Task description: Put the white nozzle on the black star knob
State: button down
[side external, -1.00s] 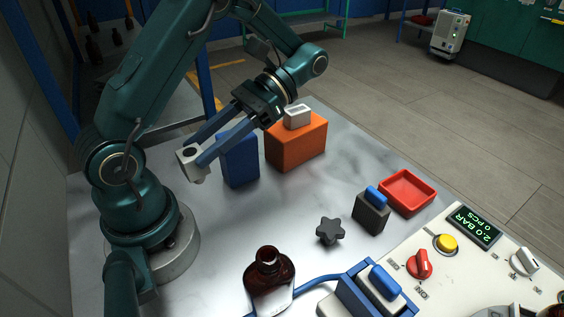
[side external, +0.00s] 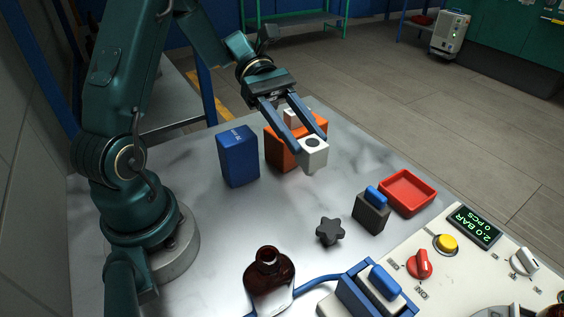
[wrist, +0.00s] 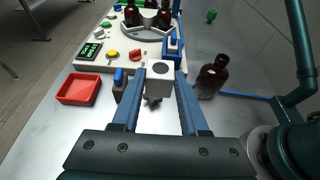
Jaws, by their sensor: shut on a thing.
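My gripper (side external: 294,146) is shut on the white nozzle (side external: 313,155), a pale block with a dark round hole, and holds it above the table. In the wrist view the nozzle (wrist: 160,76) sits between the fingertips of my gripper (wrist: 160,82). The black star knob (side external: 330,231) lies on the table, nearer the side camera than the nozzle and apart from it. In the wrist view the knob (wrist: 153,100) is mostly hidden behind the nozzle.
A blue box (side external: 238,157) and an orange box (side external: 281,149) stand behind. A dark block with a blue top (side external: 371,212), a red tray (side external: 407,192) and an amber bottle (side external: 269,285) surround the knob. A control panel (side external: 451,270) is at front right.

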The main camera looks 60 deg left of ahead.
aim_at(321, 164)
jog(key=x, duration=0.2)
jog(key=f+x, duration=0.1)
jog(key=x, duration=0.4)
jog(key=shift+w+a+f, duration=0.2)
jog(key=shift+w, duration=0.1)
jog(key=shift+f, duration=2)
jog(key=shift+f, duration=0.1)
jog(key=shift+c, duration=2.1)
grip_release()
